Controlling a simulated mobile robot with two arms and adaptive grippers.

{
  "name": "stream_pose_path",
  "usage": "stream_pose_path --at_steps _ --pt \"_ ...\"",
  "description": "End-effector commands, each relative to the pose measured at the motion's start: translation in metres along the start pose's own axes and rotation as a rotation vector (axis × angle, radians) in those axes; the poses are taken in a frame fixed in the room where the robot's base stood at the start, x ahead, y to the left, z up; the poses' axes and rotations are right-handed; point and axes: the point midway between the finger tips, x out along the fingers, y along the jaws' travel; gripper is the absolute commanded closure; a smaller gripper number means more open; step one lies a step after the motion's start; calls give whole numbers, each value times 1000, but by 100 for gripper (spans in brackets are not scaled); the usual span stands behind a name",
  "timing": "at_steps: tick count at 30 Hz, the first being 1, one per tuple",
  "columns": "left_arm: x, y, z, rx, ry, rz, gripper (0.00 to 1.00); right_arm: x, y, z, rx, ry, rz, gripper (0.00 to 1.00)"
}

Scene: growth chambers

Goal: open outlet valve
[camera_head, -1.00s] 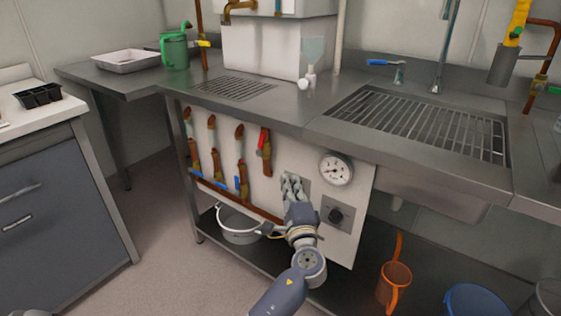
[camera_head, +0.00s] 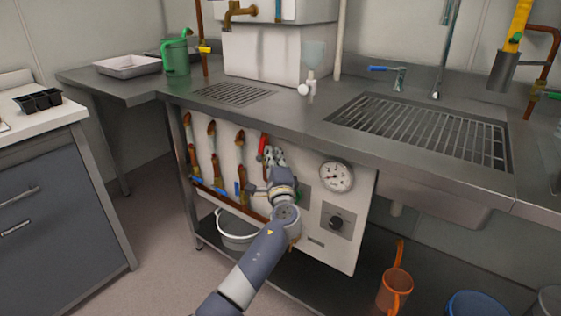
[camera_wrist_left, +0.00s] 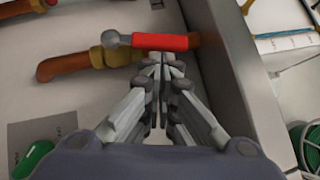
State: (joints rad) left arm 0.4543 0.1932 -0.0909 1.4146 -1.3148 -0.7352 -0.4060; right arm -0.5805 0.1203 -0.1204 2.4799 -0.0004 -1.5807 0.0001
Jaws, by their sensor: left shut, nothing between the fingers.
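The valve with the red lever handle (camera_head: 262,144) is at the right end of the row of copper pipes on the white panel. In the left wrist view the red handle (camera_wrist_left: 164,41) runs about parallel to its copper pipe (camera_wrist_left: 70,66). My left gripper (camera_head: 270,157) is at this valve and hides part of it and its pipe. In the left wrist view the closed fingertips (camera_wrist_left: 163,62) are right beside the red handle, with nothing between them. I cannot tell whether they touch it. My right gripper is not in view.
Several blue-handled valves (camera_head: 219,189) sit left along the panel. The steel counter edge (camera_head: 290,124) overhangs just above. A grey bucket (camera_head: 236,232) stands on the shelf below.

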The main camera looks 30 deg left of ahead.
Motion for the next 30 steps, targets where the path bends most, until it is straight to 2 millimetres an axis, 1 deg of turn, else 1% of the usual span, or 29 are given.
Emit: stream_pose_path --at_steps 10,13,14,16,20,24,30 --pt "1 0 1 -1 0 1 100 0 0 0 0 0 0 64" --pt "2 -3 2 -10 1 10 100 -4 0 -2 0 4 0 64" --pt "2 -4 2 -16 1 15 100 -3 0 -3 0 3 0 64" --pt "3 -7 3 -33 1 33 100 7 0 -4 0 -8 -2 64" --pt "5 -9 4 -66 0 65 100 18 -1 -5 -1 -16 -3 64" --pt "11 -12 11 -70 -1 70 100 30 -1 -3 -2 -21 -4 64" --pt "12 -12 12 -70 0 70 100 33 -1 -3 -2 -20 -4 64"
